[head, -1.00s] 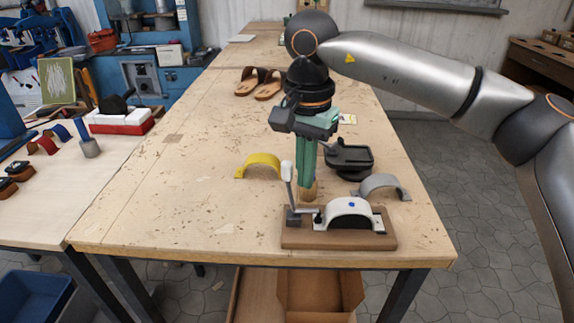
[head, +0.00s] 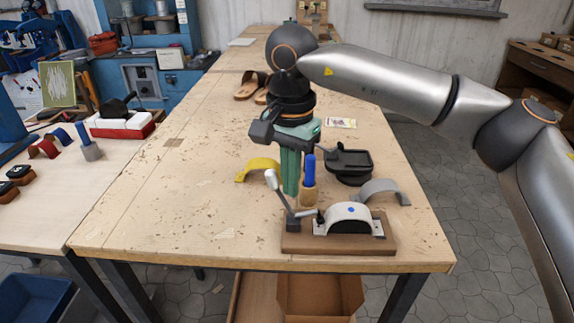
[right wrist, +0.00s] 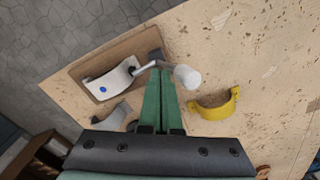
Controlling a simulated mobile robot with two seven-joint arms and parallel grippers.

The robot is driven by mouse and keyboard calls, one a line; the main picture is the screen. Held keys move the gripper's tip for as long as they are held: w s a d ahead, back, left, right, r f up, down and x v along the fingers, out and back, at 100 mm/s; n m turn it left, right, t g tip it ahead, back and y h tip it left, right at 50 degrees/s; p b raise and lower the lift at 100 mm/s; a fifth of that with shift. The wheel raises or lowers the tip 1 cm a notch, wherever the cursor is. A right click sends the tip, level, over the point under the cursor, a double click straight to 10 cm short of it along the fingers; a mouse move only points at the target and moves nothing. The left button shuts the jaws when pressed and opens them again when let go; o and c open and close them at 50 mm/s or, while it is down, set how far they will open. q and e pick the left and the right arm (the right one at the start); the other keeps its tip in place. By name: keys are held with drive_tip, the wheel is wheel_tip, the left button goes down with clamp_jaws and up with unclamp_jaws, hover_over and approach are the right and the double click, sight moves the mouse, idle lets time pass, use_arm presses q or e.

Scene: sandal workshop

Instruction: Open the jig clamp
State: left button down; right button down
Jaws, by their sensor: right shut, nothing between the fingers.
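The jig (head: 295,244) is a wooden board near the table's front edge. Its clamp lever (head: 278,195) has a white knob and leans to the left, away from the white arched strap with a blue dot (head: 349,213). The strap sits over a dark form on the board. My right gripper (head: 290,190) points down just behind the lever, with its green fingers shut and empty. In the right wrist view the fingertips (right wrist: 160,76) are close beside the lever (right wrist: 180,74); I cannot tell whether they touch it. My left gripper is not in view.
A yellow arched strap (head: 258,165) lies left of the fingers, a grey one (head: 384,187) right of the jig. A blue-handled tool (head: 309,172) and a black dish-like stand (head: 350,162) are close by. Sandals (head: 250,85) lie farther back. The table's left part is clear.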

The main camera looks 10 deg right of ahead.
drive_tip(key=shift+a, duration=0.1)
drive_tip(key=shift+w+a+f+p, duration=0.2)
drive_tip(key=shift+a, duration=0.35)
drive_tip(key=shift+w+a+f+p, duration=0.15)
drive_tip(key=shift+a, duration=0.35)
wheel_tip(320, 180, up, 8)
drive_tip(key=d+p, duration=0.1)
drive_tip(key=p, duration=0.4)
drive_tip(key=shift+s+f+p, duration=0.2)
drive_tip(key=shift+f+p, duration=0.05)
drive_tip(key=shift+p, duration=0.1)
drive_tip(key=shift+d, duration=0.1)
